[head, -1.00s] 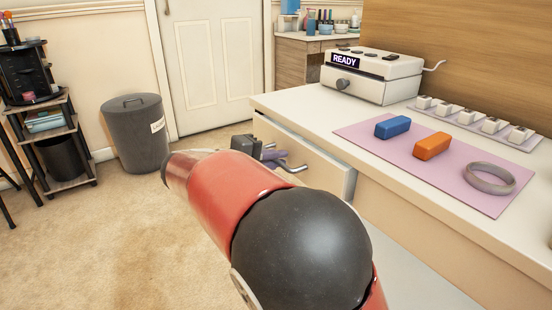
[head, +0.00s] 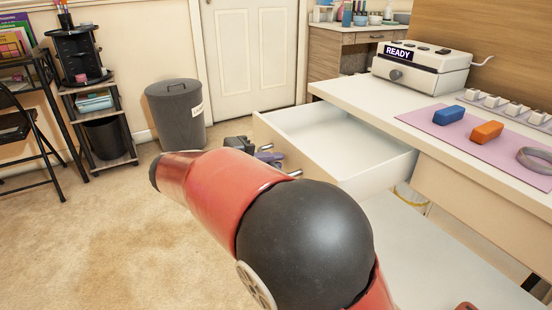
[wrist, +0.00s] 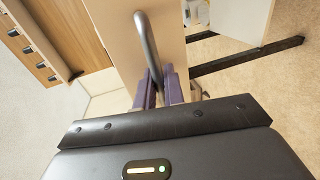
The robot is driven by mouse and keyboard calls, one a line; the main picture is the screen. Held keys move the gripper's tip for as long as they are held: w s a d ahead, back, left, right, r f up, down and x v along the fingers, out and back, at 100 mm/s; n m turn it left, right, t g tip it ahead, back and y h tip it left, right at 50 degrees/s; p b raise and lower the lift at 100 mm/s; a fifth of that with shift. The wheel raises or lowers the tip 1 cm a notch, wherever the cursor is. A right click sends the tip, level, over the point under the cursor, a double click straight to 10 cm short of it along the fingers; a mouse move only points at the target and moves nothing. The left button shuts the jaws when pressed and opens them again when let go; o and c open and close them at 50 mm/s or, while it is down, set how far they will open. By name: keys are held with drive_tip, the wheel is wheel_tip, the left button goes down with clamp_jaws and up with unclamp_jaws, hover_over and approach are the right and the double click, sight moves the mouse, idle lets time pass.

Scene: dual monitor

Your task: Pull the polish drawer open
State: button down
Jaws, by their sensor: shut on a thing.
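The drawer (head: 335,132) stands well out from the desk in the head view, its white inside showing and looking empty. Its metal bar handle (wrist: 148,42) stands on the beige drawer front (wrist: 172,35) in the wrist view. My gripper (wrist: 159,90) is shut on the handle, with a purple finger on either side of the bar. In the head view my gripper (head: 268,156) is at the drawer front, and my red arm hides part of the handle and front.
On the desk top (head: 360,97) are a white device (head: 420,68) reading READY and a pink mat (head: 425,122) with a blue block (head: 449,115), an orange block (head: 487,132) and a grey ring (head: 537,159). A grey bin (head: 176,116) stands by the door. Carpet left of my arm is clear.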

drive_tip(key=shift+f, duration=0.1)
drive_tip(key=c, duration=1.6)
unclamp_jaws()
drive_tip(key=shift+c, duration=0.2)
drive_tip(key=p+v, duration=0.1)
drive_tip(key=v, duration=0.6)
drive_tip(key=shift+s+a, duration=0.25)
drive_tip(key=shift+a, duration=0.05)
